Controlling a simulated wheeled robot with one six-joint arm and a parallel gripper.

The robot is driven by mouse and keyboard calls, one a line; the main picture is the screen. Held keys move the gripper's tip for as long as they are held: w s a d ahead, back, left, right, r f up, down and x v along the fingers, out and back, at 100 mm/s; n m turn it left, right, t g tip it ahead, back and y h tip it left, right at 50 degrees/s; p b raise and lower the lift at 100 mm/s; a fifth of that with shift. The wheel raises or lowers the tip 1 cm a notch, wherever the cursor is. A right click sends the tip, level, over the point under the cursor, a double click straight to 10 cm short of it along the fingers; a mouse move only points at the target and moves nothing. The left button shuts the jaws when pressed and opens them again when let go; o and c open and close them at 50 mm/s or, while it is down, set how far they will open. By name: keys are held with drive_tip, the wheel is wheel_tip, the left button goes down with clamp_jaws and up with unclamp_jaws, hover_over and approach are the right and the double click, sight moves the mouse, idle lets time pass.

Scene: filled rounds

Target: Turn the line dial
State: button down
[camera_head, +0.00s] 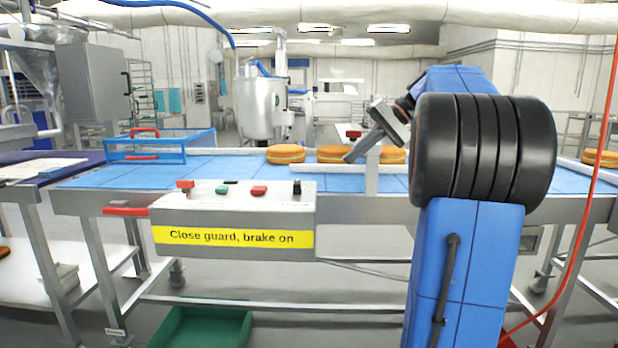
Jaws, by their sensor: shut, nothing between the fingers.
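A grey control box (235,217) is fixed at the front edge of the conveyor. Its yellow label reads "Close guard, brake on". On its top stand a red switch (185,185), a green button (221,189), a red button (259,190) and, at the right end, a small upright black knob (297,187), which looks like the line dial. Its setting is too small to read. My gripper (350,156) is shut and empty. In the picture it is above and to the right of the knob, apart from it, in front of the round cakes.
Several round orange-brown cakes (286,153) lie on the blue conveyor belt (225,172). A blue guard frame (145,150) stands at the belt's left. A red lever (125,211) sticks out left of the box. A white post (372,170) rises near my gripper. A green crate (205,328) is below.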

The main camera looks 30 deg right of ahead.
sight(295, 186)
drive_tip(key=shift+w+a+r+x, duration=0.25)
drive_tip(key=shift+r+x, duration=0.1)
drive_tip(key=shift+x, duration=1.8)
drive_tip(key=shift+w+a+r+x, duration=0.15)
drive_tip(key=shift+a+r+x, duration=0.15)
drive_tip(key=shift+x, duration=1.8)
drive_tip(key=shift+w+a+r+x, duration=0.2)
drive_tip(key=shift+r+x, duration=0.2)
drive_tip(key=shift+x, duration=1.75)
drive_tip(key=shift+s+a+m+t+h, duration=0.2)
drive_tip(key=shift+m+t+h, duration=0.15)
drive_tip(key=shift+m, duration=0.25)
drive_tip(key=shift+s+a+m+t+h, duration=0.1)
drive_tip(key=shift+a+m+t+h, duration=0.15)
drive_tip(key=shift+m+t, duration=0.3)
drive_tip(key=shift+m, duration=0.25)
drive_tip(key=shift+s+a+m+t+h, duration=0.1)
drive_tip(key=shift+a+m+t+h, duration=0.25)
drive_tip(key=shift+m+h, duration=0.3)
drive_tip(key=shift+s+a+m+t+h, duration=0.15)
drive_tip(key=shift+a+m+t+h, duration=0.2)
drive_tip(key=shift+m+h, duration=0.3)
drive_tip(key=shift+a+m+t+h, duration=0.25)
drive_tip(key=shift+m+h, duration=0.4)
drive_tip(key=shift+m, duration=0.35)
drive_tip(key=shift+a+m+t+h, duration=0.15)
drive_tip(key=shift+a+m+h, duration=0.2)
drive_tip(key=shift+m+h, duration=0.5)
drive_tip(key=shift+a+y, duration=0.3)
drive_tip(key=shift+a, duration=0.1)
